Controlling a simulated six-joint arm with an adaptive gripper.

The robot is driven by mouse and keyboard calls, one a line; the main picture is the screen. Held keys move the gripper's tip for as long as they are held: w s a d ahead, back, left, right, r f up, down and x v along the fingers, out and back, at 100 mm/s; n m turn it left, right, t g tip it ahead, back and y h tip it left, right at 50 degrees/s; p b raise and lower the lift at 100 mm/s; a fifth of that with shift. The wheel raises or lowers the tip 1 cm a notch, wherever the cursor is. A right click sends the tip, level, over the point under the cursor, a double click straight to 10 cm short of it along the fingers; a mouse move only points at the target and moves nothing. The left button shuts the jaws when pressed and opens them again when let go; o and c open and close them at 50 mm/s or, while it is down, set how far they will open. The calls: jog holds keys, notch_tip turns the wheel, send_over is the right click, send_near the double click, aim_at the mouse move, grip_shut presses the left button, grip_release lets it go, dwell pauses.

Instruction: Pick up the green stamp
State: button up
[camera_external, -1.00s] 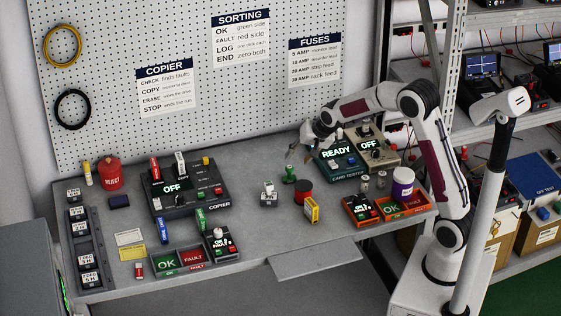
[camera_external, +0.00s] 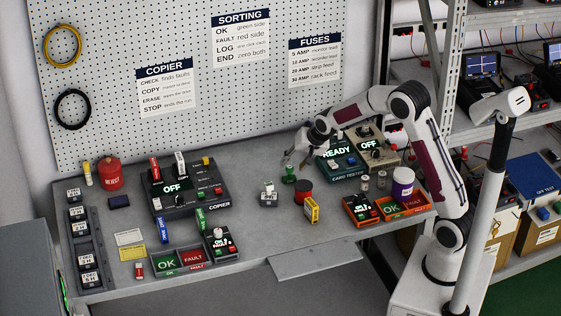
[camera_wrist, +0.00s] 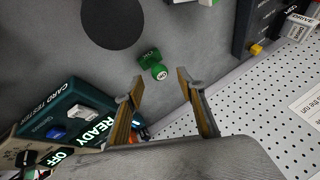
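The green stamp (camera_external: 289,175) stands on the bench between a small white counter and a dark red cylinder. I see no contact with the stamp.
The card tester (camera_external: 341,157) reading READY stands close to the right of my gripper. The dark red cylinder (camera_external: 303,192), a yellow box (camera_external: 312,210) and a white counter (camera_external: 268,195) are near the stamp. The copier (camera_external: 190,187) is to the left. The bench front centre is clear.

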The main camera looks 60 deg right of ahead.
aim_at(289, 174)
jog(key=shift+x, duration=1.5)
grip_shut()
